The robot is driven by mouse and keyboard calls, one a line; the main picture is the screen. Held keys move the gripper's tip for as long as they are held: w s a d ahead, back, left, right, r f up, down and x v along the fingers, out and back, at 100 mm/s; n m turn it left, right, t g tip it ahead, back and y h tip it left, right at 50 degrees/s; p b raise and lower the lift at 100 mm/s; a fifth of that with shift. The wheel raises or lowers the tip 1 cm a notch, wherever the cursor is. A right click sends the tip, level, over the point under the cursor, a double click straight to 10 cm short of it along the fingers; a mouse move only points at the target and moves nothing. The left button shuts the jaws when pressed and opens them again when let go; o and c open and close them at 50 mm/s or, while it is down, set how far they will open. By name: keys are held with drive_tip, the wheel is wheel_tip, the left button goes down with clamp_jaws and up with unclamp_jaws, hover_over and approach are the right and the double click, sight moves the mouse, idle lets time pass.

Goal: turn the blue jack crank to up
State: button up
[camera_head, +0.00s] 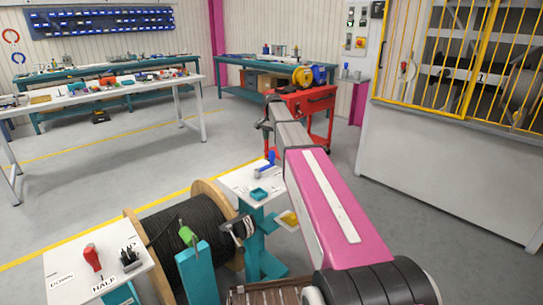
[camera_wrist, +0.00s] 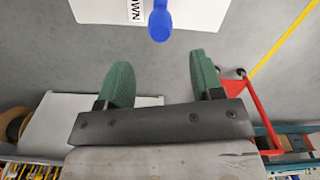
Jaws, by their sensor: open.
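The blue jack crank (camera_head: 266,166) stands on a small white panel (camera_head: 236,178) at the centre of the head view. In the wrist view its blue rounded end (camera_wrist: 160,26) shows at the top, on a white plate beside a label partly reading "DOWN". My gripper (camera_wrist: 160,62) is open, with two green fingers apart and nothing between them. The crank's end lies beyond the fingertips, roughly in line with the gap, and is not between them. In the head view my arm covers part of the area right of the panel, and my fingers cannot be made out clearly.
A red-handled crank (camera_head: 92,256) stands on another white panel with "DOWN" and "HALF" labels. A black cable reel (camera_head: 190,215) lies between the panels. A red cart (camera_head: 305,103) stands behind my arm.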

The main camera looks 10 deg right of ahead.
sight(272, 164)
wheel_tip(272, 164, down, 11)
drive_tip(key=shift+r, duration=0.2)
idle(0.3)
drive_tip(key=shift+s, duration=0.1)
clamp_jaws()
